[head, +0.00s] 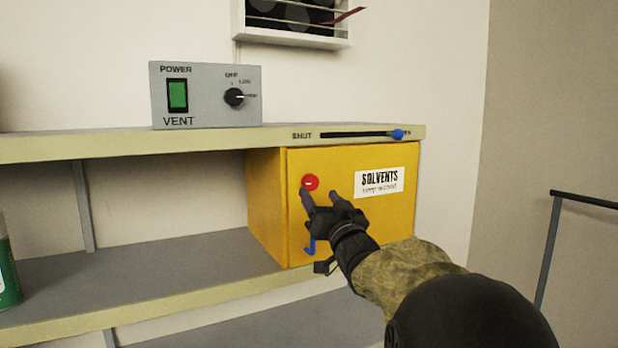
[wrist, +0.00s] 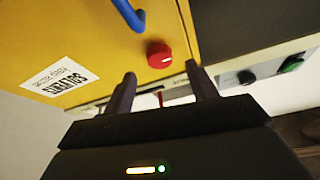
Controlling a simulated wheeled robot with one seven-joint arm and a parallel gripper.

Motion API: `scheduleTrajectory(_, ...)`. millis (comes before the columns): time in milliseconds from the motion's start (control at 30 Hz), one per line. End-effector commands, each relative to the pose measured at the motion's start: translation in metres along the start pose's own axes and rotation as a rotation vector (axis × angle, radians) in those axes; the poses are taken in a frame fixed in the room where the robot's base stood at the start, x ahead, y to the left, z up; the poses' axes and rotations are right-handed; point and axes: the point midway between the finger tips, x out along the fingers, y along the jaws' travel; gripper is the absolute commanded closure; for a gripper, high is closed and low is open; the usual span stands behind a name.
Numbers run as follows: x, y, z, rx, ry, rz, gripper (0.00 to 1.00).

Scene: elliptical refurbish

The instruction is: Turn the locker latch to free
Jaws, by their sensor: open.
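The yellow solvents locker (head: 270,205) sits on the shelf with its door closed. Its latch is a round red knob (head: 310,182) with a short white mark, near the door's upper left. The mark looks roughly level in the head view. My gripper (head: 320,196) is open and empty just in front of the door, slightly below and right of the knob. In the wrist view the red knob (wrist: 159,55) shows beyond and between the two spread fingertips (wrist: 161,72), apparently untouched. The blue door handle (head: 309,246) is below the knob, partly behind my gripper.
A slider with a blue knob (head: 398,134) is on the upper shelf edge, knob at the right end. A grey vent box (head: 208,110) with a green switch and black dial stands above. A green can (head: 8,275) is far left. A dark rail (head: 585,199) stands right.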

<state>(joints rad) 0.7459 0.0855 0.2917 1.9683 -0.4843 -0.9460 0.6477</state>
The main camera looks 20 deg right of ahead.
Motion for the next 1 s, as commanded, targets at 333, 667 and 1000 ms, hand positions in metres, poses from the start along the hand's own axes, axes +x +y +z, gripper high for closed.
scheduleTrajectory(333, 0.041, 0.0, -0.001, 0.001, -0.001, -0.001, 0.43)
scheduleTrajectory(667, 0.042, 0.0, 0.001, 0.0, -0.001, 0.0, 0.52)
scheduleTrajectory(1000, 0.041, 0.0, 0.001, 0.003, -0.001, 0.001, 0.87)
